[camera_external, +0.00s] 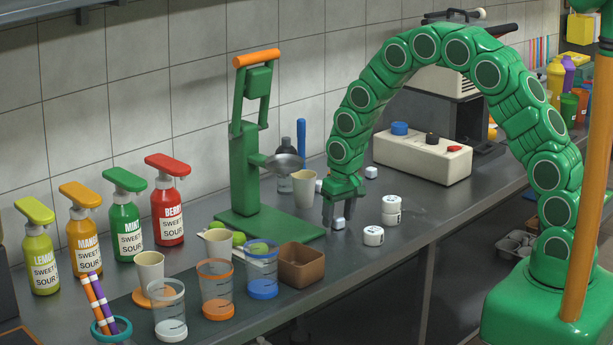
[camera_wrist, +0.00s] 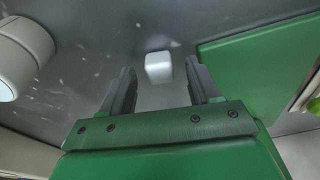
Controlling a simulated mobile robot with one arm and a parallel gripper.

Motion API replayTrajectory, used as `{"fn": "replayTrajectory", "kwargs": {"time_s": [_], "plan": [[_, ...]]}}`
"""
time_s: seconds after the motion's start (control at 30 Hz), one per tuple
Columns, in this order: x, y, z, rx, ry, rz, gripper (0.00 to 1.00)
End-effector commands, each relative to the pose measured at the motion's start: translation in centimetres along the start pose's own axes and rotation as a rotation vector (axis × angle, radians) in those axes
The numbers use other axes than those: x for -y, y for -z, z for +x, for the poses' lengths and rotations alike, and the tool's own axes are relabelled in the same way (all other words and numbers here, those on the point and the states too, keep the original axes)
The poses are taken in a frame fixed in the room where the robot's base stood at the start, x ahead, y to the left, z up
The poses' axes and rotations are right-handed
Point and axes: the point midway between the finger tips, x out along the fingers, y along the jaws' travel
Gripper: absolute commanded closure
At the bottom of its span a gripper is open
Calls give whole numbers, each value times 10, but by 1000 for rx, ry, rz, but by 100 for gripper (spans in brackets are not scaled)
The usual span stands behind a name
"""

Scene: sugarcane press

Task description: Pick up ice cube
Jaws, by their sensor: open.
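In the wrist view, a small whitish ice cube (camera_wrist: 158,67) lies on the grey counter, ahead of my gripper (camera_wrist: 160,90) and within the gap between its two dark fingers. The fingers are apart, with clear space on both sides of the cube, and nothing is held. In the outside view, my gripper (camera_external: 338,222) points down low over the counter, just right of the green press base. Another small pale cube (camera_external: 371,172) lies farther back on the counter.
The green press (camera_external: 246,160) stands left of my gripper; its base (camera_wrist: 255,65) is at the right in the wrist view. White lidded jars (camera_external: 373,236) stand close on the right, two stacked. Cups, a brown box (camera_external: 301,265) and syrup bottles (camera_external: 167,200) are farther left.

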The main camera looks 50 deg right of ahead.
Motion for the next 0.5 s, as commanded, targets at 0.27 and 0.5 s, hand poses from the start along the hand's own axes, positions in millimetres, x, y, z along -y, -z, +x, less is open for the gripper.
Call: {"fn": "replayTrajectory", "kwargs": {"time_s": [0.27,0.5], "plan": [[0,0,0,0,0,0,55],[0,0,0,1,0,0,92]]}}
